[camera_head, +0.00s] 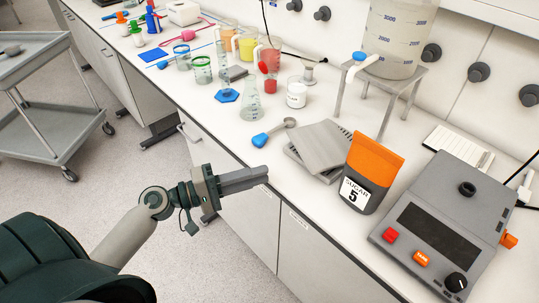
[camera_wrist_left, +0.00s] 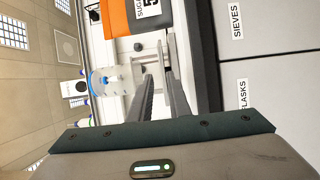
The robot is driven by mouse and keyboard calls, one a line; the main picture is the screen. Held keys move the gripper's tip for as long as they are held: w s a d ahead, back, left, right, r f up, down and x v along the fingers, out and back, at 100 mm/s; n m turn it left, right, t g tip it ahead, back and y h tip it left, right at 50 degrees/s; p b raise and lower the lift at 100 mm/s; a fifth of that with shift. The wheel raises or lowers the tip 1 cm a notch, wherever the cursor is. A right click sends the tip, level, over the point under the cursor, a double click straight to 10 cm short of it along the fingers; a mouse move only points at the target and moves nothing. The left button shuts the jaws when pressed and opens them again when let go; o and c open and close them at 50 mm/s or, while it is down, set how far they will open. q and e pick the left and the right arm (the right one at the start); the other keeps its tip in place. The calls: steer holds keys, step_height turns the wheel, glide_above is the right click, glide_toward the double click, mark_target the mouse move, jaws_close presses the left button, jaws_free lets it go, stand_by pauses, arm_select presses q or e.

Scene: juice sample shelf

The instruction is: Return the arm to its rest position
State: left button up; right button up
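My left arm comes in from the lower left in the head view. Its gripper (camera_head: 262,176) is held in front of the bench edge, over the cabinet fronts. In the left wrist view the two fingers (camera_wrist_left: 159,78) stand apart with an empty gap between them, so it is open and holds nothing. My right gripper is in neither view.
The white bench (camera_head: 310,215) runs along the arm's right side. A grey cart (camera_head: 35,100) stands left; floor between is clear.

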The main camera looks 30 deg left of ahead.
arm_select(q)
steer(key=s+d+f+m+g+y, duration=0.2)
steer(key=s+d+f+m+g, duration=0.1)
steer(key=s+d+f+m, duration=0.25)
steer(key=s+d+f+m+g+y, duration=0.1)
steer(key=s+d+f+m+g, duration=0.25)
steer(key=s+f, duration=0.4)
steer(key=s+a+f+m+g+y, duration=0.25)
steer(key=s+a+f+y, duration=0.25)
steer(key=s+f+y, duration=0.45)
step_height(320, 180, down, 22)
steer(key=w+d, duration=0.2)
steer(key=w, duration=0.1)
steer(key=s+f, duration=0.6)
steer(key=f, duration=0.3)
steer(key=s+a+f+h, duration=0.1)
steer(key=s+f, duration=0.5)
steer(key=f, duration=0.4)
steer(key=shift+f, duration=0.25)
